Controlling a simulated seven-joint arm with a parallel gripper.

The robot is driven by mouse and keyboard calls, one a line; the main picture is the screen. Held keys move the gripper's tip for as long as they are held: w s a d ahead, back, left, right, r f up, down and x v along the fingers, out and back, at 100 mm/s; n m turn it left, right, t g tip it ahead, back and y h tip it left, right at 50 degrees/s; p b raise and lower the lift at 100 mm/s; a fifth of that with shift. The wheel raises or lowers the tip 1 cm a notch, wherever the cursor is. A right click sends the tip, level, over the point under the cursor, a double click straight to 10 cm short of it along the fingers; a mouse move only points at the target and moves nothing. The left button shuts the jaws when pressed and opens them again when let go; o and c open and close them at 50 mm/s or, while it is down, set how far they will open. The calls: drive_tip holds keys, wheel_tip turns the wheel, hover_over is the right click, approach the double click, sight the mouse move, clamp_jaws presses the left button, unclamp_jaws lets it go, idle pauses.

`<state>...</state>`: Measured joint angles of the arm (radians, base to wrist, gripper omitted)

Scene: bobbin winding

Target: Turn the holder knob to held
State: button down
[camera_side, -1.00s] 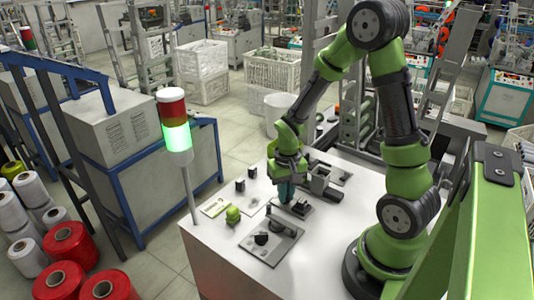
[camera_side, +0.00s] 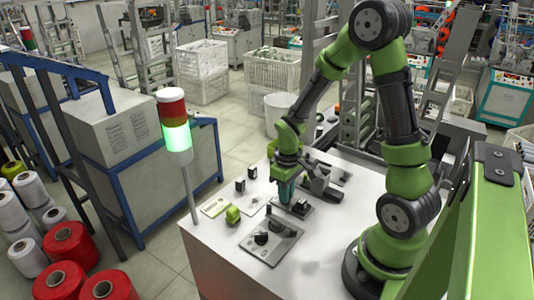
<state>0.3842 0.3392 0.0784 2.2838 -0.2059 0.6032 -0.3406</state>
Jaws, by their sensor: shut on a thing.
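My gripper (camera_side: 286,195) points straight down, with its teal fingers low over a small dark fixture (camera_side: 301,209) near the middle of the white table. The fingers are shut on a small part there, which I take to be the holder knob; they hide it almost fully, so its turn setting cannot be read. A grey plate (camera_side: 289,248) with a separate black knob (camera_side: 261,238) lies nearer the camera, apart from the gripper.
A green bobbin-like piece (camera_side: 233,214) and a printed card (camera_side: 215,207) lie at the table's left. Small black blocks (camera_side: 240,184) stand behind them. A grey fixture (camera_side: 322,187) sits close right of the gripper. A signal tower (camera_side: 177,135) glows green at the table's left edge.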

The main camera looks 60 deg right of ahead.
idle(0.3)
drive_tip(key=c, duration=1.4)
unclamp_jaws()
drive_tip(key=shift+c, duration=0.2)
wheel_tip(320, 180, up, 17)
drive_tip(key=s+a+r+m+t+y, duration=0.1)
drive_tip(key=s+a+r+t, duration=0.1)
drive_tip(key=a, duration=0.4)
drive_tip(key=s+a+r+m+t+y, duration=0.1)
drive_tip(key=s+a+r+m+t, duration=0.1)
drive_tip(key=s+a+r+t, duration=0.1)
drive_tip(key=a+r+t, duration=0.1)
drive_tip(key=a+t, duration=0.1)
drive_tip(key=a, duration=0.1)
drive_tip(key=shift+s+a, duration=0.3)
drive_tip(key=shift+a, duration=0.05)
